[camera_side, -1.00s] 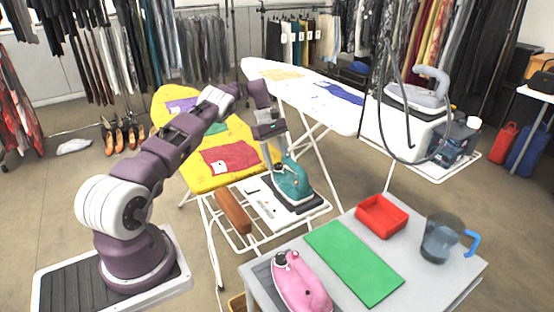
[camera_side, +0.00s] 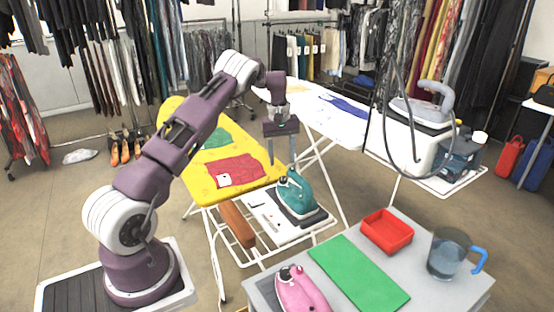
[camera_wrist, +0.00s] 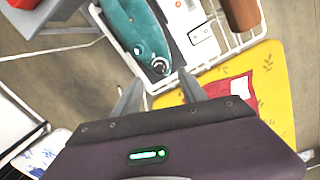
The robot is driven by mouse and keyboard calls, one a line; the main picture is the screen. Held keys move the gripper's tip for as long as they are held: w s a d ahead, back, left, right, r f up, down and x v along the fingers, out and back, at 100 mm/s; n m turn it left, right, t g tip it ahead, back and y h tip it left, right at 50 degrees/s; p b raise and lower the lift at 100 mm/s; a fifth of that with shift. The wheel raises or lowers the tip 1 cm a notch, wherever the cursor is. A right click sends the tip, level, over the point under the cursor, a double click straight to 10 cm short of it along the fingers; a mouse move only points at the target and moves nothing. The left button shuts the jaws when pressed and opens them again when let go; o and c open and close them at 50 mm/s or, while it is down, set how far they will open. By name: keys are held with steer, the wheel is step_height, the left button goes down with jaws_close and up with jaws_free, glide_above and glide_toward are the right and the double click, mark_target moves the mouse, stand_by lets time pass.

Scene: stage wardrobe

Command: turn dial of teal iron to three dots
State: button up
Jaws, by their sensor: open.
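The teal iron (camera_side: 296,194) sits on a dark rest pad on the white shelf at the end of the yellow ironing board. In the wrist view the teal iron (camera_wrist: 134,24) lies at the top, beyond my fingertips. A small round pale ring, which looks like the dial (camera_wrist: 160,65), shows at its near end. Its marks are too small to read. My gripper (camera_side: 282,163) points down above the iron's back end, apart from it. In the wrist view my gripper (camera_wrist: 159,82) has its fingers spread and empty, with the ring just ahead, between the tips.
The yellow ironing board (camera_side: 190,185) with a red cloth (camera_side: 236,170) lies behind and left. The grey table in front holds a pink iron (camera_side: 300,290), green mat (camera_side: 358,272), red tray (camera_side: 387,232) and jug (camera_side: 446,254).

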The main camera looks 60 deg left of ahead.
mark_target(283, 178)
steer(key=m, duration=0.2)
steer(key=y, duration=0.1)
steer(key=shift+w+d+f+m, duration=0.2)
steer(key=shift+w+d+m, duration=0.05)
steer(key=shift+m, duration=0.15)
step_height(283, 178, down, 7)
steer(key=shift+s+r, duration=0.1)
steer(key=n, duration=0.3)
steer(key=shift+r, duration=0.15)
steer(key=n, duration=0.5)
step_height(283, 178, up, 7)
steer(key=shift+r, duration=0.1)
steer(key=shift+w+a+r+h, duration=0.15)
steer(key=shift+w+a+h, duration=0.15)
steer(key=shift+w+h, duration=0.5)
steer(key=shift+s+a+r+h, duration=0.1)
steer(key=shift+s+r+h, duration=0.25)
steer(key=shift+r+h, duration=0.4)
steer(key=shift+s+a+r+h, duration=0.1)
steer(key=shift+s+r+h, duration=0.25)
steer(key=shift+r+h, duration=0.35)
